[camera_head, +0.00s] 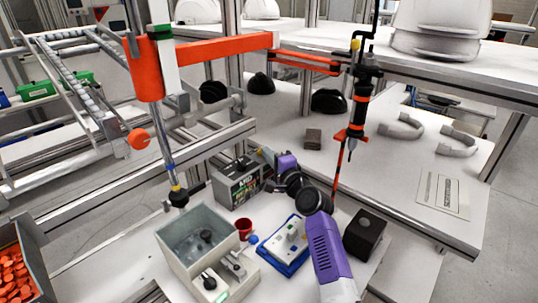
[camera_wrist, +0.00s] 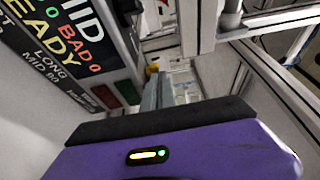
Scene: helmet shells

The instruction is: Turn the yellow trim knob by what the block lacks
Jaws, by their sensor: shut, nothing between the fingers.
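A dark display box (camera_head: 238,182) stands on the white bench, its lit text too small to read in the head view. In the wrist view its panel (camera_wrist: 70,50) is large and cut off, with "READY", "BAD 0" and "LONG MID 80" legible. A small yellow piece, likely the trim knob (camera_wrist: 152,68), shows just past my fingertips. My gripper (camera_head: 268,157) is at the box's right end, beside its upper corner. In the wrist view its grey fingers (camera_wrist: 158,93) are together and empty. I cannot tell whether they touch the knob. I cannot make out the block for certain.
A grey open bin (camera_head: 195,240), a red cup (camera_head: 244,227) and a blue-edged tray (camera_head: 284,248) stand in front of the box. A black cube (camera_head: 365,234) is right of my arm. A hanging driver tool (camera_head: 357,115) and an orange beam (camera_head: 215,46) are above.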

